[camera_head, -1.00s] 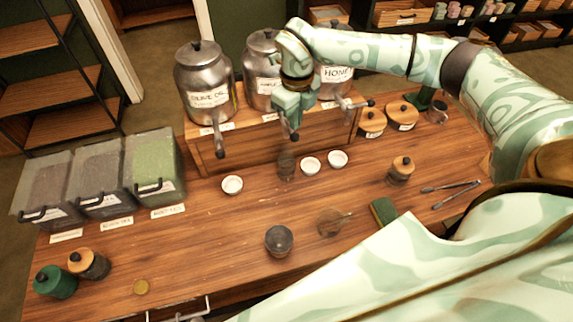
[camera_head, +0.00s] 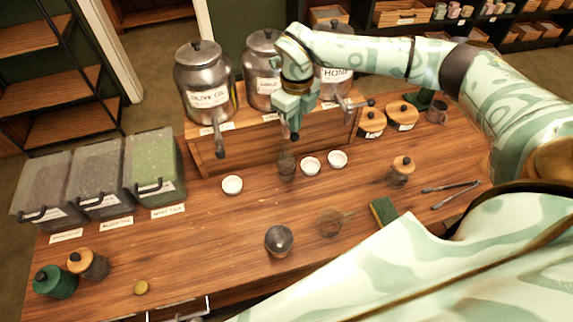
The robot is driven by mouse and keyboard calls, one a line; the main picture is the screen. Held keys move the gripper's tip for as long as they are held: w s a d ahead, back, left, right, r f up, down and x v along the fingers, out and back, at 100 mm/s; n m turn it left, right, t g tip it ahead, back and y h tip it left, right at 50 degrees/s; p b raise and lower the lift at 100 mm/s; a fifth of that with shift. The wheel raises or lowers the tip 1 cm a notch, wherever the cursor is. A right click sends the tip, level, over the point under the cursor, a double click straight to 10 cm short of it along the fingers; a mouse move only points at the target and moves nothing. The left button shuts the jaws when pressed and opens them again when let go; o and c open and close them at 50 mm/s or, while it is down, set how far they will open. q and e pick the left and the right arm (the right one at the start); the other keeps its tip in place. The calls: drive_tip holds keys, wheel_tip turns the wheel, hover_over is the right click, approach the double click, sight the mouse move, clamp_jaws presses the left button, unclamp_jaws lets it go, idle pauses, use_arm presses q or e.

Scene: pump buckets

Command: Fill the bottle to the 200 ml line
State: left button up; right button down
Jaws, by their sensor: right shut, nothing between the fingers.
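A small dark glass bottle (camera_head: 287,165) stands upright on the table below the middle metal dispenser (camera_head: 262,90). Its fill level and any line are too small to make out. My right gripper (camera_head: 294,132) is shut and empty, right above the bottle at the middle dispenser's tap, which it mostly hides. The left dispenser (camera_head: 204,80) is labelled olive oil and its tap (camera_head: 219,150) is in plain view. The right dispenser (camera_head: 334,85) is labelled honey and is partly behind my arm. My left gripper is not in view.
White bowls (camera_head: 232,184) (camera_head: 310,166) stand either side of the bottle. A dark jar (camera_head: 279,240), a strainer (camera_head: 330,221), a green sponge (camera_head: 383,211) and tongs (camera_head: 450,187) lie nearer. Lidded bins (camera_head: 152,165) stand at the left. The front left-centre table is mostly clear.

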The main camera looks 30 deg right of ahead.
drive_tip(key=shift+f, duration=0.4)
